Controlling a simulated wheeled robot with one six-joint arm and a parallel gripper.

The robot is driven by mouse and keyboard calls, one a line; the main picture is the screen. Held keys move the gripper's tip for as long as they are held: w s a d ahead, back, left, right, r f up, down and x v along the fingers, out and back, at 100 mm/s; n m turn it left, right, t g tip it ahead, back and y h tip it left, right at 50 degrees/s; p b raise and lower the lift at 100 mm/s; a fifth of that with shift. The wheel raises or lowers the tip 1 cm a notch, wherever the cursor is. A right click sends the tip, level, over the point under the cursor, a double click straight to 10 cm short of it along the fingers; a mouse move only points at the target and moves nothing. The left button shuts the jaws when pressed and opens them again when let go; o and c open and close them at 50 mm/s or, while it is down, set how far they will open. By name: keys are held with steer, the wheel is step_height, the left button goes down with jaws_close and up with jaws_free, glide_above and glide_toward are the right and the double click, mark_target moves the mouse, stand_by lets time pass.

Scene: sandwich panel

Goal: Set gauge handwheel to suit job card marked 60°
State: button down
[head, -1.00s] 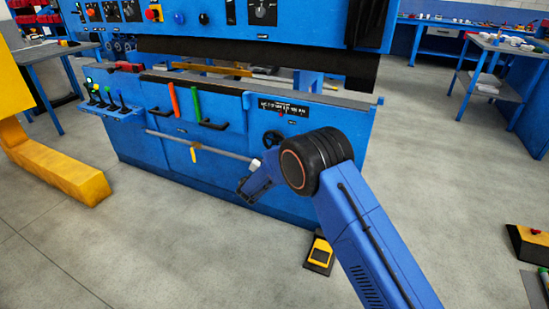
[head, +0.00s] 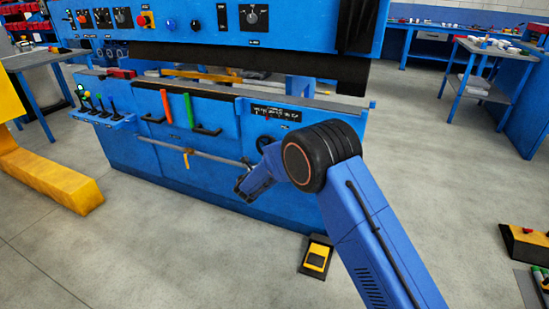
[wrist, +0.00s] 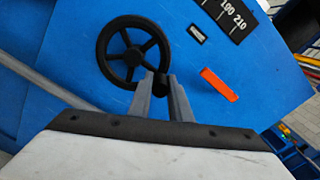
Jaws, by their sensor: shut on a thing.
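The gauge handwheel (wrist: 133,29) is a black spoked wheel on the blue panel in the wrist view. My gripper (wrist: 161,77) is shut on it at the lower-right part of its rim, where a dark piece shows between the fingers; whether that is rim or a handle I cannot tell. In the head view the handwheel (head: 263,143) is partly hidden behind my arm. A red pointer (wrist: 218,84) is below the scale. I cannot make out a card marked 60°.
A grey bar (head: 212,157) with a yellow handle runs along the blue machine front. A yellow foot pedal (head: 317,257) is on the floor below. Several levers (head: 97,105) stand on a shelf at left. The grey floor right of my arm is largely clear.

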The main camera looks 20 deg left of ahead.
steer(key=shift+w+a+r+n, duration=0.1)
steer(key=shift+r+n, duration=0.35)
steer(key=shift+n, duration=0.4)
steer(key=shift+s+a+r+n, duration=0.1)
steer(key=shift+r+n, duration=0.3)
steer(key=shift+n, duration=0.4)
steer(key=shift+w+a+r+n, duration=0.1)
steer(key=shift+r+n, duration=0.35)
steer(key=shift+n, duration=0.4)
steer(key=c, duration=1.6)
jaws_free()
steer(key=shift+c, duration=0.2)
steer(key=s+a, duration=0.1)
steer(key=s, duration=1.6)
steer(key=shift+s+a, duration=0.2)
steer(key=shift+a, duration=0.05)
